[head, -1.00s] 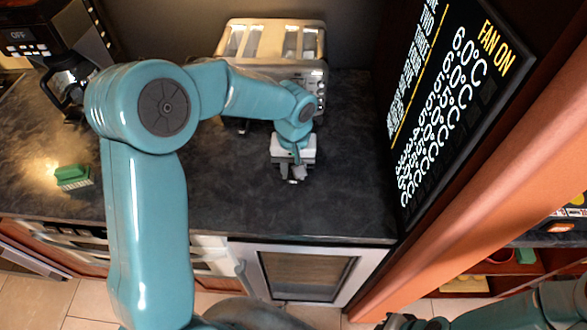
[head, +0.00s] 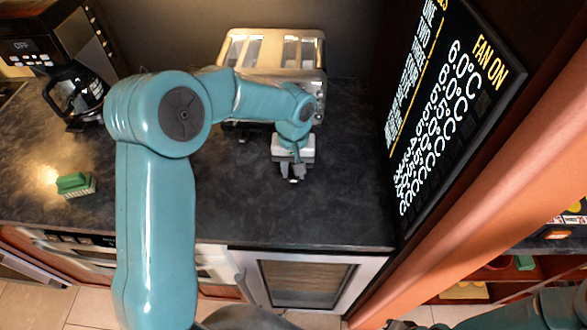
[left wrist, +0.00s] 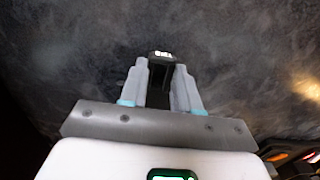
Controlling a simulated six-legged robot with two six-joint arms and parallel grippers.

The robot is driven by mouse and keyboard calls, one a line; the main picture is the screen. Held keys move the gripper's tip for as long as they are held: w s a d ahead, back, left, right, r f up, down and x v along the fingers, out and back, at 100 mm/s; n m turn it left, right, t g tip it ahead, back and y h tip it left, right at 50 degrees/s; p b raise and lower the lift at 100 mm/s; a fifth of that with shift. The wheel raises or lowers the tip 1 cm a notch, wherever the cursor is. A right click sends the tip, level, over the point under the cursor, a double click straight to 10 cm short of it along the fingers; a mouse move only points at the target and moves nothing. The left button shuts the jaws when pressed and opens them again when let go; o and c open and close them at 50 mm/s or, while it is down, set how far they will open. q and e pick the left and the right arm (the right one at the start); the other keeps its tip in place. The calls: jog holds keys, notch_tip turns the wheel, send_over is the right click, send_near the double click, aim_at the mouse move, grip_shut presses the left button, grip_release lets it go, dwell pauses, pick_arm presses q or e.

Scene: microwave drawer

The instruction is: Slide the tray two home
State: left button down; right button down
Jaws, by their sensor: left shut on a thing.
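My left gripper (head: 293,172) is low over the dark counter, in front of the toaster (head: 272,60). In the left wrist view, its grey fingers (left wrist: 161,88) are shut on a small black piece (left wrist: 158,78) with a bright white mark at its far end. What this piece belongs to cannot be told. No tray marked two can be made out. Below the counter is a built-in appliance (head: 308,283) with a window in its front. My right arm shows at the bottom right of the head view; its fingers are not clear.
A coffee maker (head: 60,50) stands at the back left, and a green sponge-like block (head: 75,184) lies on the left of the counter (head: 345,200). A tall black display (head: 450,100) reading FAN ON rises at the right. The counter right of the gripper is clear.

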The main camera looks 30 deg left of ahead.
pick_arm(q)
jog(key=shift+w+a+p, duration=0.25)
jog(key=shift+w+a, duration=0.05)
jog(key=shift+w, duration=0.35)
jog(key=shift+w+a+p, duration=0.25)
jog(key=shift+w+a, duration=0.05)
jog(key=shift+w, duration=0.35)
jog(key=shift+w+a+f+p, duration=0.1)
jog(key=shift+w+a+p, duration=0.4)
jog(key=shift+w, duration=0.45)
jog(key=shift+w+a+p, duration=0.35)
jog(key=shift+w+a, duration=0.1)
jog(key=shift+w, duration=0.45)
jog(key=shift+w, duration=0.1)
jog(key=shift+w+a+p, duration=0.25)
jog(key=shift+w, duration=0.2)
jog(key=shift+w+a+p, duration=0.2)
jog(key=shift+w+p, duration=0.05)
jog(key=shift+w, duration=0.2)
jog(key=c, duration=0.7)
grip_release()
jog(key=shift+c, duration=0.2)
jog(key=shift+d, duration=0.1)
